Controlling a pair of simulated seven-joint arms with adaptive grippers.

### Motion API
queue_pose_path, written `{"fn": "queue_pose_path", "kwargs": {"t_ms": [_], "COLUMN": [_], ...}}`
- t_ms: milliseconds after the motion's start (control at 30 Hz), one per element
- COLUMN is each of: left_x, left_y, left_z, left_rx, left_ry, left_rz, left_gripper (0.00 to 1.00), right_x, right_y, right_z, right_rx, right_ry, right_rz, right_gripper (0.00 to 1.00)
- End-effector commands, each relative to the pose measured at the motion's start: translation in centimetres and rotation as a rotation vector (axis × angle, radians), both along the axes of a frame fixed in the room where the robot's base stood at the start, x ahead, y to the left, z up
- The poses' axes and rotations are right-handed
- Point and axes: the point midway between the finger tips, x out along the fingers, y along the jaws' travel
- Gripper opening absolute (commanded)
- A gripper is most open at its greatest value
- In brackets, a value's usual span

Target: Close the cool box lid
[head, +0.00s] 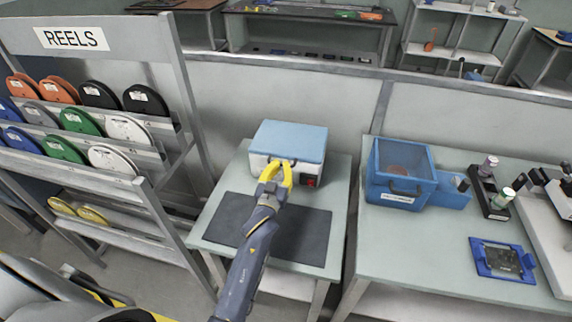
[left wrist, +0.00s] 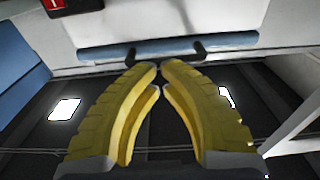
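The cool box (head: 283,172) is pale with a blue lid (head: 292,138) lying level over its top. I cannot tell if the lid is fully seated. A dark handle sits at the lid's front edge, and a red switch (head: 311,182) is on the box front at right. My right gripper is out of view.
A dark mat (head: 300,235) covers the table in front of the box. A reel rack (head: 180,120) stands at left. On the right table are a blue bin (head: 402,188), bottles in a black holder (head: 493,205) and a blue-framed board (head: 500,260). A wall runs behind.

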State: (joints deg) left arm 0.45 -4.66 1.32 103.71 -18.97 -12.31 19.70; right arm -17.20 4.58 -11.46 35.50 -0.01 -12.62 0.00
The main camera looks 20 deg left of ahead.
Motion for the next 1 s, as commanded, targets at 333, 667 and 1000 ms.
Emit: {"fn": "queue_pose_path", "kwargs": {"t_ms": [333,667,1000], "left_x": [0.0,-3.1,-8.7], "left_y": [0.0,-0.3,-0.9], "left_z": [0.0,-0.3,-0.7], "left_rx": [0.000,-0.001,-0.001], "left_ry": [0.000,0.002,0.002], "left_rz": [0.000,0.000,0.000], "left_gripper": [0.00,0.00,0.00], "right_x": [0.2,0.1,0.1], "right_y": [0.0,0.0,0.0], "right_z": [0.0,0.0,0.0], "right_rx": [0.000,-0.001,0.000], "right_ry": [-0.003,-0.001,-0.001], "right_rz": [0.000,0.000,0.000], "right_gripper": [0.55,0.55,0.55]}}
